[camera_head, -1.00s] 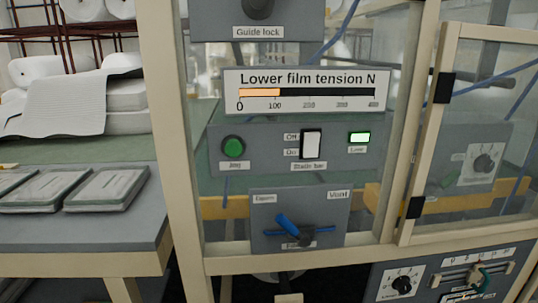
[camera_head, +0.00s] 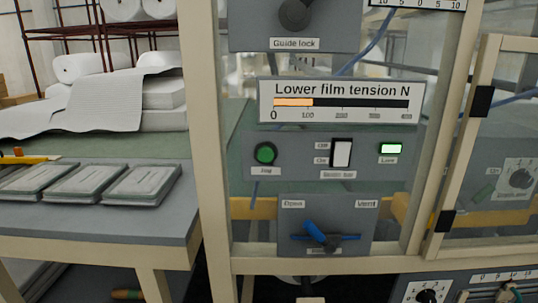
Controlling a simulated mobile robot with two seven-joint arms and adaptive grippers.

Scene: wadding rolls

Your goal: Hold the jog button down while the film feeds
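The green round jog button (camera_head: 265,153) sits at the left of a grey control panel (camera_head: 300,172), labelled "Jog". A white rocker switch (camera_head: 341,153) and a lit green lamp (camera_head: 391,149) are on the same panel to its right. The film tension gauge (camera_head: 340,104) above, titled "Lower film tension N", has an orange bar a little past the 100 mark. Nothing touches the button. Neither of my grippers shows in the head view.
A blue-handled valve (camera_head: 322,237) is on a plate below the panel, and a dark guide lock knob (camera_head: 295,14) is above. Cream frame posts (camera_head: 212,140) bound the panels. A table at left holds several flat packs (camera_head: 140,184) and white wadding (camera_head: 95,105).

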